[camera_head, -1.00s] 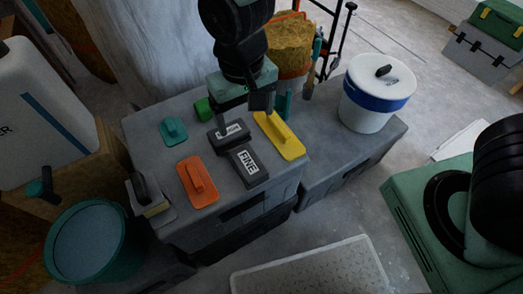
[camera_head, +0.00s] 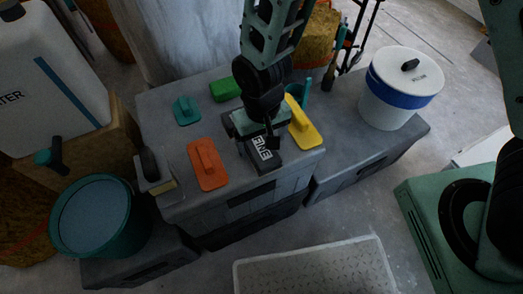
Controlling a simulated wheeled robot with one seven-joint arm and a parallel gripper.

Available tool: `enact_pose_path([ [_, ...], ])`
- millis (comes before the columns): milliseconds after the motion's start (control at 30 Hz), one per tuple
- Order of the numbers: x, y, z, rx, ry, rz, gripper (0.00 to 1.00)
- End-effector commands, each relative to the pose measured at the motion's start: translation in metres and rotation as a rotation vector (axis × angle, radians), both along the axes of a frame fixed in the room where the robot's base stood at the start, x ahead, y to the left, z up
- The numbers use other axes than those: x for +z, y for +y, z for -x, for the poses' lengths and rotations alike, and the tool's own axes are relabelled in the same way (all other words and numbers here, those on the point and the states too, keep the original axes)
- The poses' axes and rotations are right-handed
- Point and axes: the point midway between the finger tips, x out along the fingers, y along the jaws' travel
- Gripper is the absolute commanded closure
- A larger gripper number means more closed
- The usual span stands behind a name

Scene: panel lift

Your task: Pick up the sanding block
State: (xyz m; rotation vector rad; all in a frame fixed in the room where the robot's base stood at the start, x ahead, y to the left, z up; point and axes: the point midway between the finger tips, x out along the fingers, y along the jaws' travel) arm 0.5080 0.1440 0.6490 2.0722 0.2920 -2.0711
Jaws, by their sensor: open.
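A dark sanding block with a white "FINE" label (camera_head: 263,152) lies on the grey toolbox lid, near its front edge. My gripper (camera_head: 256,134) is open and low over the lid, at the far end of the "FINE" block. A dark finger overlaps the block's far edge in the picture; whether it touches cannot be told. A second dark labelled block, seen just behind the "FINE" block earlier, is now mostly hidden under my gripper.
On the lid are an orange float (camera_head: 207,164), a yellow float (camera_head: 302,124), a teal float (camera_head: 186,111) and a green block (camera_head: 225,89). A black-handled tool (camera_head: 154,170) sits at the left edge. A white bucket (camera_head: 398,92) stands right.

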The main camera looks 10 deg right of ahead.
Motion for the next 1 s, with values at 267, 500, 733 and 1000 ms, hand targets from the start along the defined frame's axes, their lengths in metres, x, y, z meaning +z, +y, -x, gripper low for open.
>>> enact_pose_path([
  [267,-0.031,0.001,0.003,0.001,0.001,0.001,0.15],
  [500,-0.03,0.001,0.002,0.001,0.0,0.001,0.21],
  [733,-0.03,0.001,0.002,0.001,0.0,0.001,0.67],
  [1000,-0.025,0.002,0.002,0.001,-0.001,0.0,0.71],
])
